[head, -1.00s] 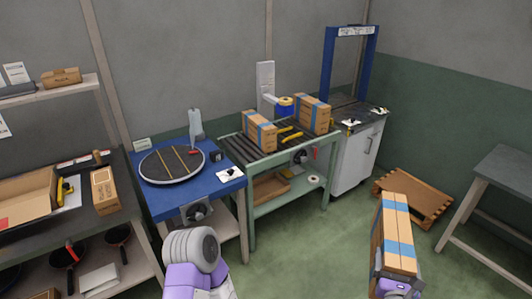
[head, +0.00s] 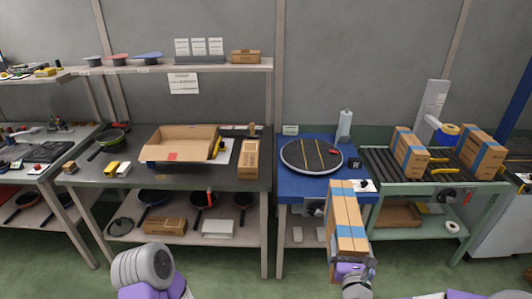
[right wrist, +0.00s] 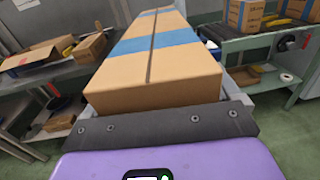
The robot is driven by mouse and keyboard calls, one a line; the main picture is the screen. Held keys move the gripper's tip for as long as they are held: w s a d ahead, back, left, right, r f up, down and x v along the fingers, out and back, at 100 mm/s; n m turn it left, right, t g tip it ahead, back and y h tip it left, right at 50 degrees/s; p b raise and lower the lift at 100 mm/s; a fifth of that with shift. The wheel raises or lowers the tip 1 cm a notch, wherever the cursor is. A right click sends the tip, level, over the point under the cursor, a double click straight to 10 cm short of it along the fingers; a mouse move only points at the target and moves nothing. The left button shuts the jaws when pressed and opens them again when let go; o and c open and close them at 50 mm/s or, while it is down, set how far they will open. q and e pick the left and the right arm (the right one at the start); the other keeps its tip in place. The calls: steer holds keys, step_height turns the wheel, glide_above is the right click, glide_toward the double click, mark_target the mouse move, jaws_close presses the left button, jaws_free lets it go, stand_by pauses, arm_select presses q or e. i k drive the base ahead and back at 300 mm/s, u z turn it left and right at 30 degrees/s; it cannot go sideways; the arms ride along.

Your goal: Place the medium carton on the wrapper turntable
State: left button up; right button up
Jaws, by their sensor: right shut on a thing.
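The medium carton (head: 346,217), brown with blue tape bands, is in my right gripper (head: 352,266), held upright in front of the blue table. In the right wrist view the carton (right wrist: 160,75) stretches away from the gripper (right wrist: 165,125), with the jaws against its near end. The wrapper turntable (head: 311,155), a dark round disc with yellow strips, lies on the blue table behind the carton's top and left. Nothing stands on the disc except a small red item at its right edge. Of my left arm only a rounded grey link shows; its gripper is out of view.
The blue table (head: 292,187) also bears a white bottle-like post (head: 345,126) and a small dark box. To its right a roller conveyor (head: 378,165) carries two taped cartons (head: 410,153). To its left a workbench (head: 130,178) holds an open box (head: 182,146) and a small carton.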

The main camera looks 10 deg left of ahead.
mark_target(311, 154)
steer(key=u, duration=0.1)
steer(key=i, duration=1.65)
